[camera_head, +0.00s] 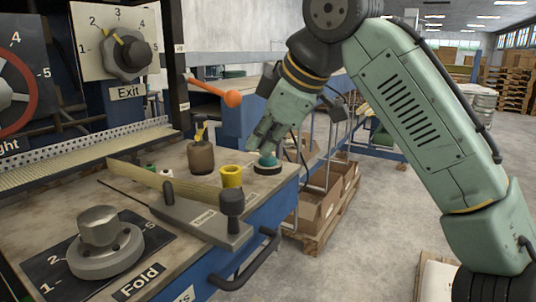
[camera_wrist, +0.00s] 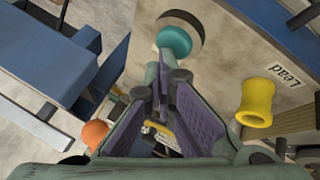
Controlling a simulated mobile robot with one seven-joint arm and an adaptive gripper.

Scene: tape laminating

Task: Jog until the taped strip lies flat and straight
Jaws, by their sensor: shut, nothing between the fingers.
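A yellow spool (camera_head: 232,176) and a brown pot (camera_head: 201,158) stand left of the button. An orange ball lever (camera_head: 232,98) juts out above the bench. The Fold dial (camera_head: 105,243) and Exit dial (camera_head: 126,53) are at the left. Cardboard boxes sit below right.

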